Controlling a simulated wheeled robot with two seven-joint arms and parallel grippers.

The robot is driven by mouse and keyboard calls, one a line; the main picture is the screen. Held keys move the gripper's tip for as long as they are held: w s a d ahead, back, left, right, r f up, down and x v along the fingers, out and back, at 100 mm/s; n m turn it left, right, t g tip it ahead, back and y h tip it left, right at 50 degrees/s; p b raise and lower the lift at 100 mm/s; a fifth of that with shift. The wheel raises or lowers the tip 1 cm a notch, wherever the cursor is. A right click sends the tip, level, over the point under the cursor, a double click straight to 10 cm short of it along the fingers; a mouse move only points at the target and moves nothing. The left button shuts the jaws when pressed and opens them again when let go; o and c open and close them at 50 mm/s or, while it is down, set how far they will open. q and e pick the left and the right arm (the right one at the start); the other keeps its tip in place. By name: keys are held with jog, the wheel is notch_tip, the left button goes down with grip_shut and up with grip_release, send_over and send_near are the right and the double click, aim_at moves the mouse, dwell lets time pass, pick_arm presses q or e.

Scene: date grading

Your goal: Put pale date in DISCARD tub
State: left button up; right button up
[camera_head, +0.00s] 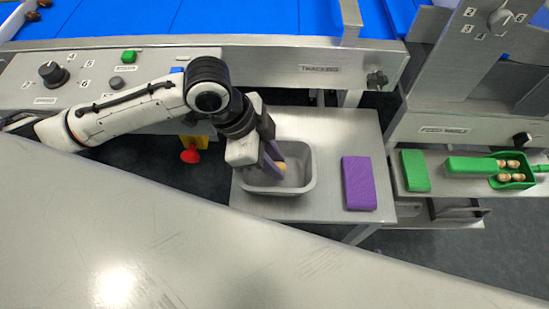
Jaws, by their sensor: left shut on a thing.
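The pale date (281,166) is a small tan piece at the tips of my left gripper (275,162). The gripper is shut on it, with its fingers pointing down over the grey metal tub (304,187). The date shows inside the outline of the tub; I cannot tell how far above the tub floor it is. The tub stands on a steel side table. No DISCARD label is readable on it. The fingers and wrist hide the tub's left part. My right gripper is not in view.
A purple block (358,183) lies on the steel table (335,135) right of the tub. A green block (415,170) and a green scoop (513,182) holding several dates are farther right. The conveyor's control panel (90,78) runs behind my arm. A large pale surface fills the front.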

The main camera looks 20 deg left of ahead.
pick_arm(q)
jog(key=shift+f+b, duration=0.4)
jog(key=shift+f, duration=0.7)
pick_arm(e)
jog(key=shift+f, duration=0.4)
pick_arm(q)
jog(key=o, duration=0.8)
jog(key=shift+c, duration=0.2)
jog(key=v, duration=0.3)
jog(key=shift+r+p, duration=0.1)
jog(key=shift+p, duration=0.2)
jog(key=v, duration=0.7)
jog(key=shift+p, duration=0.4)
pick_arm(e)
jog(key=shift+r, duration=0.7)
